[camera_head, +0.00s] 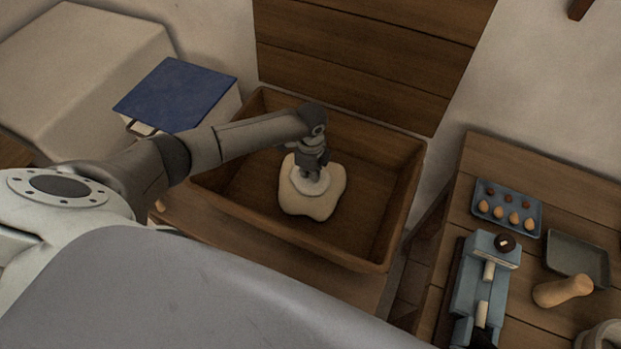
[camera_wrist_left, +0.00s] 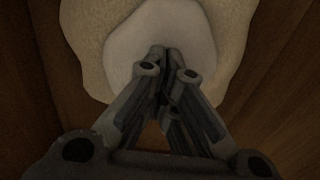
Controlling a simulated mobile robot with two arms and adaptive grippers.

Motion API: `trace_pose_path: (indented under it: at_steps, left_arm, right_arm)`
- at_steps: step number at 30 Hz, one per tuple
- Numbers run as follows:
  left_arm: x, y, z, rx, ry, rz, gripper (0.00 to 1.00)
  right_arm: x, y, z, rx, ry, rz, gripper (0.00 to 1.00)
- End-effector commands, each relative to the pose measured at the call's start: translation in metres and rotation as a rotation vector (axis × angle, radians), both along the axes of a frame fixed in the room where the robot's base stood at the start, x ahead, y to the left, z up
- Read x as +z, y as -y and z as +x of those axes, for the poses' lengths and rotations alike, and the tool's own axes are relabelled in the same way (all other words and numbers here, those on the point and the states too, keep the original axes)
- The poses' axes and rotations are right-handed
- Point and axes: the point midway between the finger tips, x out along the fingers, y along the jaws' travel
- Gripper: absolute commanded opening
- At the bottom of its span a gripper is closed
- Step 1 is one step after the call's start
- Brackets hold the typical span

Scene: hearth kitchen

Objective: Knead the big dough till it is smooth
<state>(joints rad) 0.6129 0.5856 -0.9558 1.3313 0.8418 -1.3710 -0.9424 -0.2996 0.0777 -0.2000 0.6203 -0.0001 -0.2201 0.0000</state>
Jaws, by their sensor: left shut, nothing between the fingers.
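The big dough (camera_head: 323,200) is a pale, flattened lump with an uneven outline on the floor of a wooden trough (camera_head: 210,186). A lighter round patch shows on it, right under my left gripper (camera_head: 313,176). In the left wrist view the dough (camera_wrist_left: 92,62) fills the top middle, with the whiter round area (camera_wrist_left: 180,20) on it. My left gripper (camera_wrist_left: 168,50) is shut with nothing between its fingers. It points down with its tips at the whiter area; whether they press into it I cannot tell. My right gripper is not in view.
The trough walls rise around the dough and my arm reaches over the left side. A blue-lidded box (camera_head: 176,93) stands behind left. The right table holds an egg tray (camera_head: 507,208), a blue-grey device (camera_head: 480,290), a grey tray (camera_head: 578,258) and a tan rounded object (camera_head: 562,291).

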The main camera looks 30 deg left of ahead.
Motion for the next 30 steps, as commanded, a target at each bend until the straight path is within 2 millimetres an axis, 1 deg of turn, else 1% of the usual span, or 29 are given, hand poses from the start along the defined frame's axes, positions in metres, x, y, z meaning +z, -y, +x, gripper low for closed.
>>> trace_pose_path:
  at_steps: [30]
  left_arm:
    - [-0.0068, -0.0008, -0.0006, 0.001, -0.001, 0.002, 0.0]
  right_arm:
    - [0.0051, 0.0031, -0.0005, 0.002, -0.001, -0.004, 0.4]
